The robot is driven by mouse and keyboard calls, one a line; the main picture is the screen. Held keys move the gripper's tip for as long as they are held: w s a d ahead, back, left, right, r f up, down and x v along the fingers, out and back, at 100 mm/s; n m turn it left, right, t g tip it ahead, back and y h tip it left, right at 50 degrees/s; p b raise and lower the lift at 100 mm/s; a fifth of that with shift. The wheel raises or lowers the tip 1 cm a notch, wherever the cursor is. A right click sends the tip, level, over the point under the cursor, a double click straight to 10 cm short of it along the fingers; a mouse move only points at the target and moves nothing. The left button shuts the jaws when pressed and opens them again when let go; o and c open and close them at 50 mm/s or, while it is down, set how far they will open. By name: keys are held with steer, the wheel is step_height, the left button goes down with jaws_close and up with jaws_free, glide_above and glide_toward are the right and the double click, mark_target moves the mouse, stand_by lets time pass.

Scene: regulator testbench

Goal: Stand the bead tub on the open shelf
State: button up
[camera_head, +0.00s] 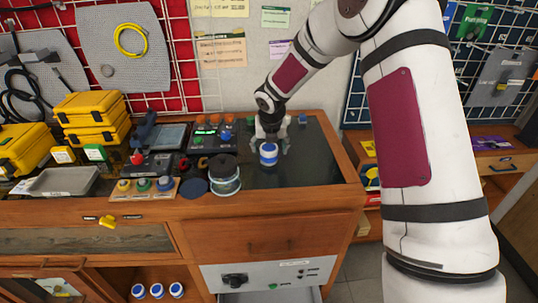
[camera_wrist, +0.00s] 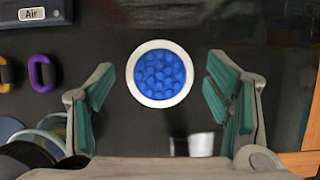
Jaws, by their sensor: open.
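The bead tub (camera_head: 268,155) is a small white tub with a blue band, upright on the dark bench top. In the wrist view, the bead tub (camera_wrist: 160,74) shows from above as a white rim around blue beads. My gripper (camera_head: 270,142) is open at the tub. Its green-padded fingers lie to either side of it in the wrist view, with gaps on both sides. The open shelf (camera_head: 200,293) is under the bench at lower left; several similar blue and white tubs stand there in a row.
A clear round jar with a dark lid (camera_head: 225,176) stands left of the tub, beside a dark blue disc (camera_head: 194,187). A button panel (camera_head: 143,189), yellow cases (camera_head: 92,117) and a grey tray (camera_head: 63,181) lie farther left. The bench top right of the tub is clear.

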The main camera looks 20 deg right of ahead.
steer(key=shift+x, duration=0.75)
steer(key=shift+c, duration=0.6)
steer(key=c, duration=1.3)
steer(key=shift+r, duration=0.15)
steer(key=shift+r, duration=0.55)
step_height(320, 180, up, 2)
steer(key=shift+r, duration=0.25)
steer(key=s, duration=1)
steer(key=s+r, duration=0.1)
steer(key=s, duration=0.5)
steer(key=shift+s+a, duration=0.1)
